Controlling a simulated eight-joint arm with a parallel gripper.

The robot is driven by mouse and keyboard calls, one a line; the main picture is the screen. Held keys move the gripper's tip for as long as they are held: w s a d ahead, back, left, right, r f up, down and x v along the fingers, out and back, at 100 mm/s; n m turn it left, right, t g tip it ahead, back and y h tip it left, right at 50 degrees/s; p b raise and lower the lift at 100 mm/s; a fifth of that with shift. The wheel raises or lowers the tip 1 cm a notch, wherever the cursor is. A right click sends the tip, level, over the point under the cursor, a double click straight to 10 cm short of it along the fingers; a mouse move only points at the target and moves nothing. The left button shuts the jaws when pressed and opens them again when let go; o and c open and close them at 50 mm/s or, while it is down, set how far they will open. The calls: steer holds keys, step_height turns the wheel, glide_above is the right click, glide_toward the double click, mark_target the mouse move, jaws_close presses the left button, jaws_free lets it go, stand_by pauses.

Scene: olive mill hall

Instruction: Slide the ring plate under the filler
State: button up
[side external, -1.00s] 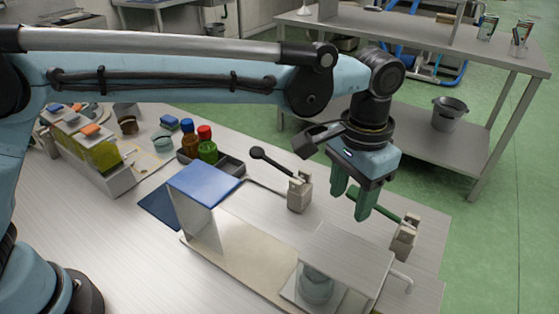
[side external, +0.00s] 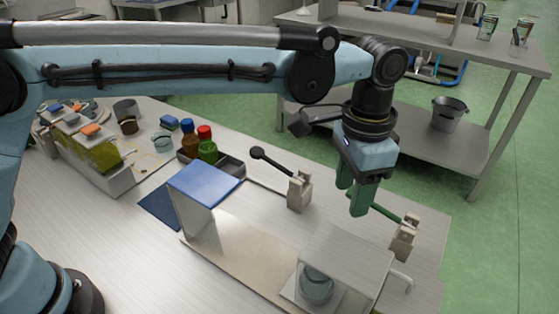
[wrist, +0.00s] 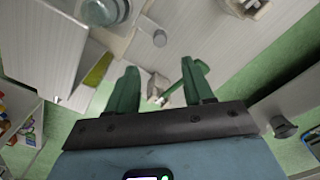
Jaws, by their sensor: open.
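My gripper (side external: 354,197) is open and empty, its green fingers pointing down over the right part of the bench. A green-handled lever (side external: 388,211) on a pale block (side external: 403,238) is just right of the fingers. In the wrist view the green lever (wrist: 190,78) shows between the fingers of my gripper (wrist: 160,80); I cannot tell whether they touch it. A pale plate (side external: 291,293) carrying a clear round jar (side external: 317,287) sits beneath a flat-topped metal housing (side external: 346,256). I cannot tell for certain which parts are the ring plate and the filler.
A black-knobbed lever (side external: 270,160) on a block (side external: 299,191) stands left of my gripper. A blue-topped stand (side external: 206,182) is further left, with bottles (side external: 207,146) in a dark tray behind it. The metal strip (side external: 235,247) between stand and housing is clear.

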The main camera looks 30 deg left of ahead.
step_height(320, 180, down, 12)
steer(key=shift+r, duration=0.1)
stand_by(0.4)
jaws_close()
stand_by(0.3)
